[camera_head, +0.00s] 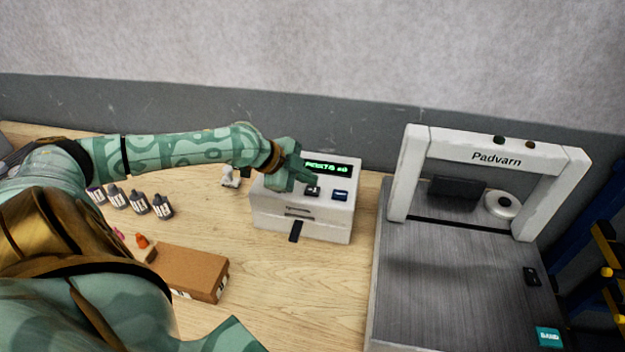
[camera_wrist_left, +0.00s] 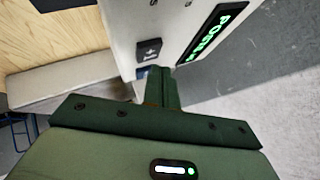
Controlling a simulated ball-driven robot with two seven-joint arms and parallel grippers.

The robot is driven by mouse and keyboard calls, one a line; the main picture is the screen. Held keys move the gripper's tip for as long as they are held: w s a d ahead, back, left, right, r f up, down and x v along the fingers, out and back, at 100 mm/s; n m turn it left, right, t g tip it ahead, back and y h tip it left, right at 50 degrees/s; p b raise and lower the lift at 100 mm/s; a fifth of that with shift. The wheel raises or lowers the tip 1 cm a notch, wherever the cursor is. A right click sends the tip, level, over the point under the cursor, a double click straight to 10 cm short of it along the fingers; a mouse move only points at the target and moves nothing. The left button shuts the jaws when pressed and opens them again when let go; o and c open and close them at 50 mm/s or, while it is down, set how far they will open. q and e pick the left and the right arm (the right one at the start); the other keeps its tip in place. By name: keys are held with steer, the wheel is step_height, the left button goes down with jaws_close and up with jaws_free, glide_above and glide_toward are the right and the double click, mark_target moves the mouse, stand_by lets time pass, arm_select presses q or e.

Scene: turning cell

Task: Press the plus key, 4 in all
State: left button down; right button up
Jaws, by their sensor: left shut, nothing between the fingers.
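The white machine (camera_head: 327,224) stands on the bench, with a lit green display (camera_head: 327,168) on its sloped top; the lettering looks like "PORTS" and a last digit that may be 0. Below the display are a dark key (camera_head: 313,191) and a blue key (camera_head: 340,196). My left gripper (camera_head: 306,181) is shut and empty, over the panel just left of and above the dark key. In the left wrist view its fingers (camera_wrist_left: 166,86) lie close to the panel, near the dark key (camera_wrist_left: 149,51). They may hide another key. I cannot read a plus mark or tell contact. My right gripper is out of view.
A grey platform with a white "Padvarn" arch (camera_head: 495,158) stands to the right. Several dark bottles (camera_head: 139,203) and a brown box (camera_head: 190,271) are on the left of the bench. A small white object (camera_head: 229,178) sits beside the machine. Bare wood lies in front.

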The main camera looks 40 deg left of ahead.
mark_target(308, 190)
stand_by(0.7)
arm_select(q)
steer(key=shift+f, duration=0.4)
steer(key=shift+f, duration=0.45)
stand_by(0.4)
steer(key=shift+r, duration=0.15)
steer(key=shift+r+p, duration=0.75)
steer(key=shift+p, duration=0.1)
step_height(308, 190, up, 5)
steer(key=p, duration=0.5)
stand_by(2.4)
